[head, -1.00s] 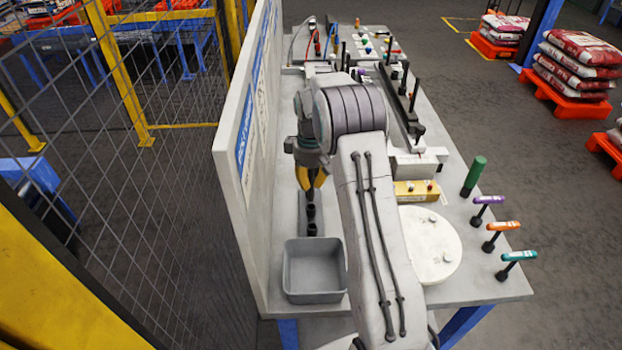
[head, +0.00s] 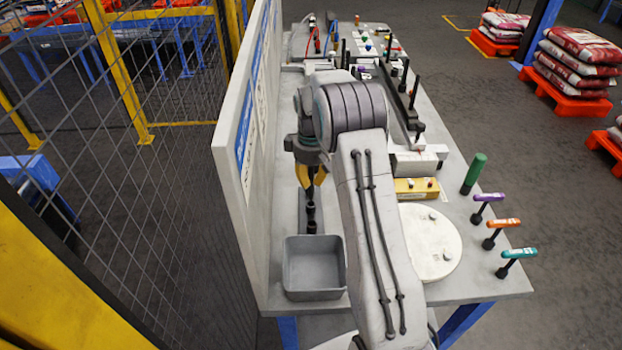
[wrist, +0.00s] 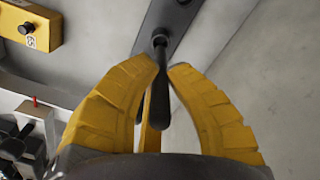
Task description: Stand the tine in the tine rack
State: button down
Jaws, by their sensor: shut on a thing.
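The tine also shows below the fingertips in the head view (head: 310,196). Under it lies a dark grey plate with black sockets, which looks like the tine rack (wrist: 166,22); it lies along the wall panel in the head view (head: 301,222). The tine's lower end lines up with a black socket, but I cannot tell whether it is inside or just above it. My arm hides part of the bench.
A grey open bin (head: 314,292) stands just in front of the plate. A tall white panel (head: 240,150) rises close on the left. Right of my arm are a white round disc (head: 430,240), a yellow box (head: 416,189) and a green cylinder (head: 474,173).

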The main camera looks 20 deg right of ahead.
aim_at(311, 198)
jog(key=shift+f+b, duration=1.95)
jog(key=shift+f, duration=0.7)
dwell(1.7)
jog(key=c, duration=1.3)
grip_release()
jog(key=shift+o, duration=0.2)
